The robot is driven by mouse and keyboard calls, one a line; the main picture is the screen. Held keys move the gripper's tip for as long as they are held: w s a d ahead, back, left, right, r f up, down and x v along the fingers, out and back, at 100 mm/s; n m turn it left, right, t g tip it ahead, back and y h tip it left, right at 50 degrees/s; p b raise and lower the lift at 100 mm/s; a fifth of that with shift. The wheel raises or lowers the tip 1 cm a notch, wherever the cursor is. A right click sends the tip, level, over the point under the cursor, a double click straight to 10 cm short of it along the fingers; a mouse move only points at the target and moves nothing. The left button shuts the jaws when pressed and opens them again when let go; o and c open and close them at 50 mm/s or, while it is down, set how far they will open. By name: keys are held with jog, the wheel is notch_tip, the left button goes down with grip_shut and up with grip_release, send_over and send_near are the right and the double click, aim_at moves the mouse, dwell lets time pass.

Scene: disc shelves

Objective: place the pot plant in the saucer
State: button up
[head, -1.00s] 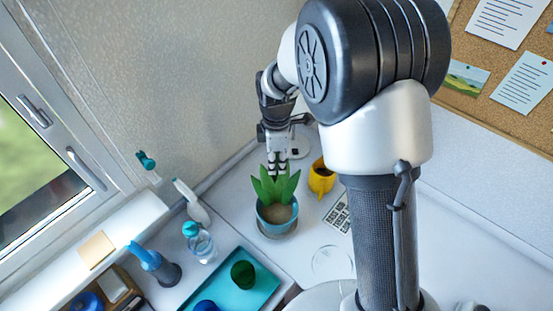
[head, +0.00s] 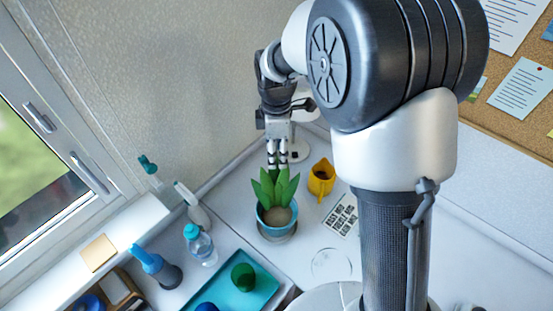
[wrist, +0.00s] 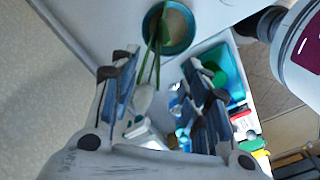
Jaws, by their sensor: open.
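The pot plant is a teal pot (head: 268,226) with brown soil and broad green leaves (head: 275,187). My gripper (head: 277,165) is open and empty, just above and behind the leaf tips in the head view. In the wrist view, the pot (wrist: 181,38) with its leaves lies beyond my spread fingers (wrist: 160,75), near the top edge. No finger visibly holds the plant.
A yellow mug (head: 321,178) stands to the right of the plant, near a printed card (head: 341,215). A clear round dish (head: 331,264) lies in front. A teal tray (head: 262,293) with cups, a bottle (head: 200,246) and a spray bottle (head: 195,208) are at left.

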notch_tip(320, 180, up, 6)
jog(key=shift+f+p, duration=0.2)
jog(key=shift+p, duration=0.2)
jog(key=shift+r, duration=0.4)
jog(key=s+d+r+m+t, duration=0.2)
jog(key=s+d+r+m, duration=0.3)
jog(key=s, duration=0.4)
jog(key=s+d+r+m+t, duration=0.1)
jog(key=s+d+r+m, duration=0.2)
jog(key=s+r+m, duration=0.5)
jog(key=s+d+f+m+t, duration=0.1)
jog(key=s+d+f+m, duration=0.1)
jog(key=s+m, duration=0.3)
jog(key=s+f, duration=0.1)
jog(key=s, duration=0.2)
jog(key=shift+f+t, duration=0.2)
jog(key=shift+t, duration=0.1)
notch_tip(320, 180, down, 7)
jog(key=b, duration=0.7)
jog(key=shift+f, duration=0.15)
